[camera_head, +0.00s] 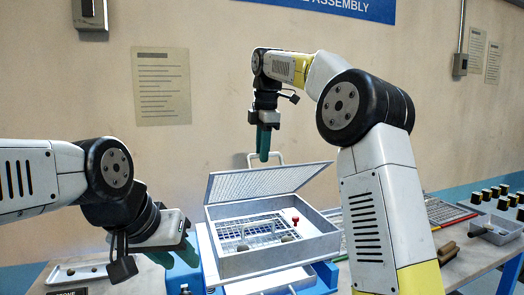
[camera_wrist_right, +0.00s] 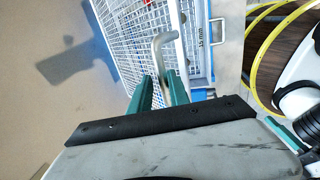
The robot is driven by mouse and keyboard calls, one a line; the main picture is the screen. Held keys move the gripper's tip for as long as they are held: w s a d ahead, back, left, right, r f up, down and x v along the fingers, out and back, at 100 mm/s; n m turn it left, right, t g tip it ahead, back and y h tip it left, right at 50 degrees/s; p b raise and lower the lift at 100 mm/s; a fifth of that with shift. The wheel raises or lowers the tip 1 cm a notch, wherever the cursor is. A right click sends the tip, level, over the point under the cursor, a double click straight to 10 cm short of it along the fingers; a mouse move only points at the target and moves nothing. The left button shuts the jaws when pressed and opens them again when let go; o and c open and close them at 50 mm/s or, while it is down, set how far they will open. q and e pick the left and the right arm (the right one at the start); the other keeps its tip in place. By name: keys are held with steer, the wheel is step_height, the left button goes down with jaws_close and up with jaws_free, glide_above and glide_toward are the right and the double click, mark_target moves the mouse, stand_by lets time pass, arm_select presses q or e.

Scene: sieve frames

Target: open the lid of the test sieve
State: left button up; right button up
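The test sieve (camera_head: 320,243) is a light grey box on a blue stand. Its mesh lid (camera_head: 262,183) is raised and tilted, hinged along the far side, so the inside shows. The lid also shows in the right wrist view (camera_wrist_right: 133,38). A pale bar handle (camera_head: 281,157) sits at the lid's raised edge. My right gripper (camera_head: 264,158) is at this handle; in the right wrist view the handle (camera_wrist_right: 157,50) runs between its close green fingers, which look shut on it. My left gripper (camera_head: 175,258) is left of the sieve, apart from it, with its fingers spread and empty.
Inside the sieve are a mesh, small lumps and a red knob (camera_head: 295,220). A tray (camera_head: 75,272) lies at the left on the bench. At the right are a grey tray (camera_head: 496,229), dark lumps (camera_head: 447,250) and several black-and-yellow pieces (camera_head: 495,194). A wall stands behind.

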steer(key=shift+o, duration=1.1)
steer(key=shift+w+a+f, duration=0.1)
steer(key=shift+w, duration=0.05)
step_height(320, 180, up, 8)
steer(key=s, duration=0.1)
steer(key=shift+s+d, duration=0.3)
steer(key=shift+f, duration=0.1)
